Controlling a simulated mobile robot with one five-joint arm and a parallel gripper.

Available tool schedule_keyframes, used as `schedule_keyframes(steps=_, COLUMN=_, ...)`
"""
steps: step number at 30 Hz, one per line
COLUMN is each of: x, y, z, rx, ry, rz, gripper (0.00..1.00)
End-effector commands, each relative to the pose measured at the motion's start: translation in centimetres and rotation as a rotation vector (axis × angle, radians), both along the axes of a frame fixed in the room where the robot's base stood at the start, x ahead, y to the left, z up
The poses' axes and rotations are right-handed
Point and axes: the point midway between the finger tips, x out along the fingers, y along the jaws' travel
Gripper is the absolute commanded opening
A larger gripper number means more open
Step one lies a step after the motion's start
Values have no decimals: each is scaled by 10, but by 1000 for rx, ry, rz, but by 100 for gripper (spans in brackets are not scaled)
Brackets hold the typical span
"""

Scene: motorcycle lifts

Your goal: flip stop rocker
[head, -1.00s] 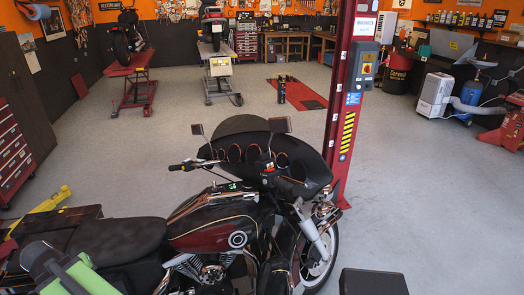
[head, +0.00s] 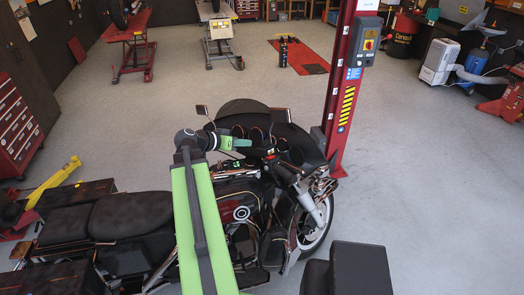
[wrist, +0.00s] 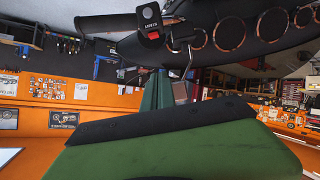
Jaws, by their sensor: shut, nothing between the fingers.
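The motorcycle's handlebar switch housing (wrist: 150,20) is dark, with a red rocker (wrist: 153,35) and a grey round button on it. In the head view a small red spot on the handlebar control (head: 270,156) shows just right of my gripper. My gripper (head: 248,143) is green, shut and empty, and it points right toward that control. In the wrist view the shut fingers of my gripper (wrist: 157,75) point up toward the housing, with a small gap seeming to remain. I cannot tell the exact distance or the rocker's tilt.
The dark fairing with round gauges (wrist: 228,30) and a mirror stalk lie close to my fingers. A red lift post (head: 345,90) stands behind the motorcycle. A black box-shaped thing (head: 360,268) is at the front right. The grey floor at right is open.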

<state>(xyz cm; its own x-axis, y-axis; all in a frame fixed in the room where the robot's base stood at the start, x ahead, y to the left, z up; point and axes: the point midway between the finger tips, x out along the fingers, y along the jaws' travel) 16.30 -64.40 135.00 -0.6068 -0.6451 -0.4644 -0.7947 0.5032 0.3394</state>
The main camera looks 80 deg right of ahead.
Motion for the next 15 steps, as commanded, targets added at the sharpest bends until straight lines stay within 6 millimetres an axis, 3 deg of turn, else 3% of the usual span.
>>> schedule_keyframes(steps=5, x=-9, y=-10, z=-11, rx=1, ry=-1, rz=-3, gripper=0)
schedule_keyframes(steps=15, x=-52, y=-58, z=-47, rx=2, ry=0, rz=-1, gripper=0)
